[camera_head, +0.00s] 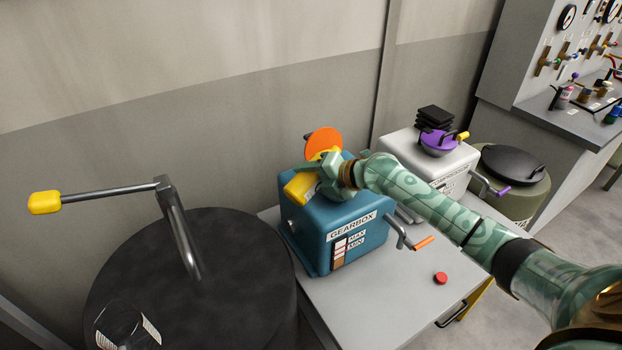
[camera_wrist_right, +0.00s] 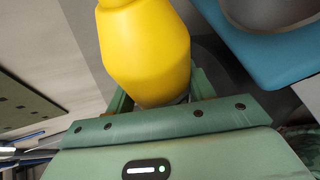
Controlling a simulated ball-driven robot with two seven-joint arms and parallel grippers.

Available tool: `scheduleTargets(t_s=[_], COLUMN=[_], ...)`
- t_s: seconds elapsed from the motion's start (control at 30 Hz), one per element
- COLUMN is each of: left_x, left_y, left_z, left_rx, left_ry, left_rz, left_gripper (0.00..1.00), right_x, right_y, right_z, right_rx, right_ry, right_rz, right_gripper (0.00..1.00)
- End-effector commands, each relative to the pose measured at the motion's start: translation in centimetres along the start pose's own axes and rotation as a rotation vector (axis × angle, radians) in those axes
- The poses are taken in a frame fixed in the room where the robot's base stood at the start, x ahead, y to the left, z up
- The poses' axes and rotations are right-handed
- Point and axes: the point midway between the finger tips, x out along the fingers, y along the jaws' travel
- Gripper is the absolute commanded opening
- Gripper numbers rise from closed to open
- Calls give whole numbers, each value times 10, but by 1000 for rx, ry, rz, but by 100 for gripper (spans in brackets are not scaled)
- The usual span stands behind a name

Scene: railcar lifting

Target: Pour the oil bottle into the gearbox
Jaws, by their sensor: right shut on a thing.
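The blue gearbox (camera_head: 315,240) stands on a grey table, with a label and a MAX/MIN level gauge (camera_head: 339,251) on its front. An orange round lid (camera_head: 323,142) stands raised at its back. My right gripper (camera_head: 322,177) is over the top of the gearbox, shut on the yellow oil bottle (camera_head: 299,189). The bottle looks tilted, and the gripper partly covers it. In the right wrist view the bottle (camera_wrist_right: 145,55) fills the grip, beside the blue gearbox (camera_wrist_right: 265,60) and a grey round part (camera_wrist_right: 270,10) on it. The bottle's mouth is hidden. My left gripper is out of view.
A red cap (camera_head: 440,278) lies on the table (camera_head: 375,300) right of the gearbox. A crank with an orange handle (camera_head: 424,243) sticks out from the gearbox. A white box (camera_head: 400,148) with a purple lid stands behind. A dark drum (camera_head: 220,270) is at left.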

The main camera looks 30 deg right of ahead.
Motion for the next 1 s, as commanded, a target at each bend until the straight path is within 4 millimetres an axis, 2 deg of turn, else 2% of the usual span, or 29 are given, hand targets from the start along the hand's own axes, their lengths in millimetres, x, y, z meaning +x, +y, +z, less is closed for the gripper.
scheduleTargets(t_s=[1.0], left_x=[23], left_y=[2], left_z=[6], left_rx=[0], left_ry=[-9], left_rz=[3], left_gripper=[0], right_x=[3], right_y=[-3], right_z=[-2], right_rx=[88], right_ry=[38], right_rz=[35], right_gripper=[22])
